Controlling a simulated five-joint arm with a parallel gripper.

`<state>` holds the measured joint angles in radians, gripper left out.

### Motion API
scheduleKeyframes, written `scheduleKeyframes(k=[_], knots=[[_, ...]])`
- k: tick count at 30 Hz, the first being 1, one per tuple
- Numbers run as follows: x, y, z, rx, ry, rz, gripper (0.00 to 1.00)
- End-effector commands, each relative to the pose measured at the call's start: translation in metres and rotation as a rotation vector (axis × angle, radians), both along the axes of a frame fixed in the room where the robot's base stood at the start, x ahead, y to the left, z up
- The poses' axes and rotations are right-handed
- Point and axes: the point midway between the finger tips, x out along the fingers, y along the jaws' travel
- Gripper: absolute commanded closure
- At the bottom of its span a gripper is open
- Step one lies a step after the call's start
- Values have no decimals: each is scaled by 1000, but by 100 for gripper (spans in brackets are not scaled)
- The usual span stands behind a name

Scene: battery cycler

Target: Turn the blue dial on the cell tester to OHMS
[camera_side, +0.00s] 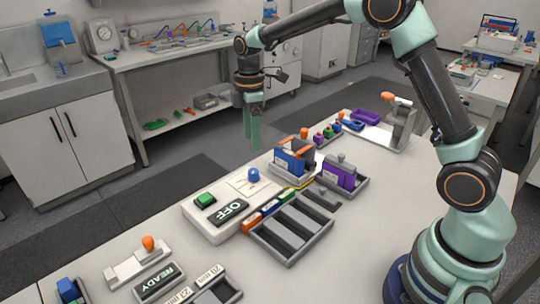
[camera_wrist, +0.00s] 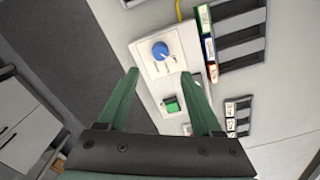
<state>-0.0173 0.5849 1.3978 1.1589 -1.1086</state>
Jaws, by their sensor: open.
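The blue dial (camera_side: 253,175) sits on the light plate of the cell tester (camera_side: 221,231), near its far end. In the wrist view the dial (camera_wrist: 160,50) shows as a blue disc with a pale pointer, on a white panel (camera_wrist: 172,68) with small markings that are too small to read. A green button (camera_side: 205,200) and an OFF label (camera_side: 231,212) are on the same tester. My gripper (camera_side: 253,130) hangs fingers down above and beyond the dial, apart from it. In the wrist view its two green fingers (camera_wrist: 160,88) are spread, with nothing between them.
A dark slotted tray (camera_side: 291,228) lies right of the tester, with coloured labelled strips (camera_side: 268,209) between. A blue block (camera_side: 288,162) and a purple block (camera_side: 340,172) stand in holders behind. An orange-knobbed latch (camera_side: 148,243) and a READY label (camera_side: 159,283) are at the front left.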

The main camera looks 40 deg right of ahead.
Motion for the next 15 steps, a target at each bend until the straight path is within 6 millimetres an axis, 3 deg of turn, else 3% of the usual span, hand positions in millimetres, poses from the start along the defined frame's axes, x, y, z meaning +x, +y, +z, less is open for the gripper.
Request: scheduleKeyframes(k=[9,15], knots=[[-2,0,-61,0,5,-2,34],[-1,0,-91,0,3,-3,34]])
